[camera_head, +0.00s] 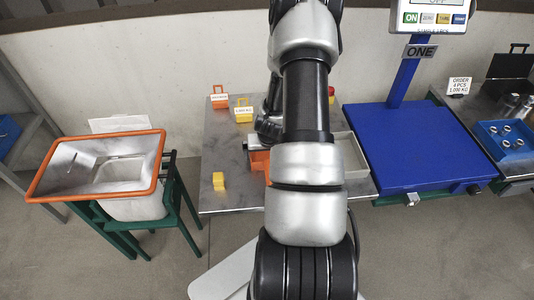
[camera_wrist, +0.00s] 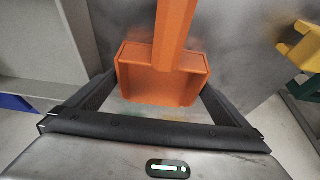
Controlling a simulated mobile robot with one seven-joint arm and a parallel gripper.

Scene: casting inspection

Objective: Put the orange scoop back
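The orange scoop (camera_wrist: 160,75) shows in the wrist view as a box-like body with a thick handle (camera_wrist: 175,30) running to the top edge. In the head view only a part of the orange scoop (camera_head: 259,161) shows; my arm hides the rest. My gripper (camera_wrist: 160,90) has its two black fingers spread wide, one on each side of the scoop's body. The body overlaps the fingertips in the picture, so contact cannot be seen. In the head view my gripper (camera_head: 258,146) is low over the table, partly behind my arm.
A grey tray (camera_head: 358,166) stands right of the scoop. Labelled orange (camera_head: 220,102) and yellow (camera_head: 243,115) items stand at the back. A blue scale platform (camera_head: 415,150) is right; an orange-rimmed hopper (camera_head: 45,180) is left.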

